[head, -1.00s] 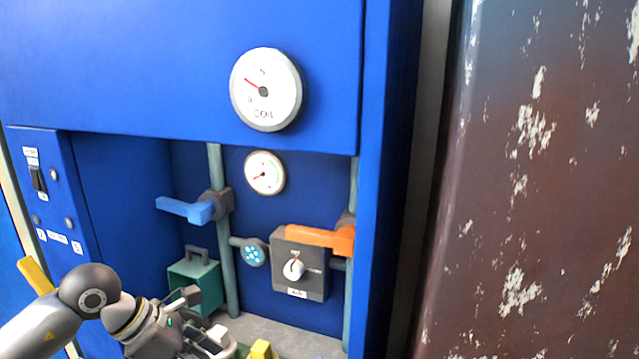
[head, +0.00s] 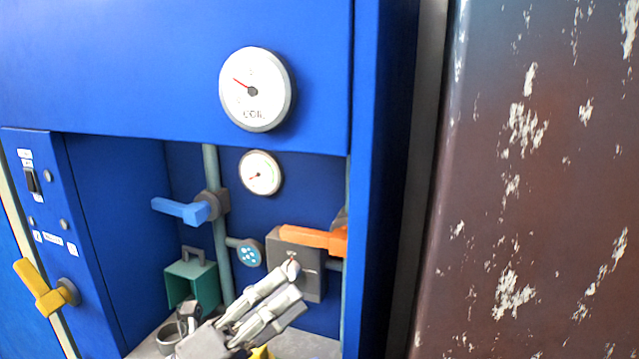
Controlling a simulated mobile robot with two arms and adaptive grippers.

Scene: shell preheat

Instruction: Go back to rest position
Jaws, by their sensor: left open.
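My left gripper (head: 292,280) shows at the lower middle of the head view, in front of the grey control box (head: 312,284) inside the blue cabinet's recess. Its fingers point up and to the right and are apart, with nothing seen between them. They overlap the box's knob in the picture, so the knob is mostly hidden. Whether they touch it I cannot tell. My right gripper is not in view.
The blue cabinet (head: 120,70) has a large gauge (head: 272,100) and a smaller gauge (head: 260,185). A rusty wall (head: 560,180) stands right.

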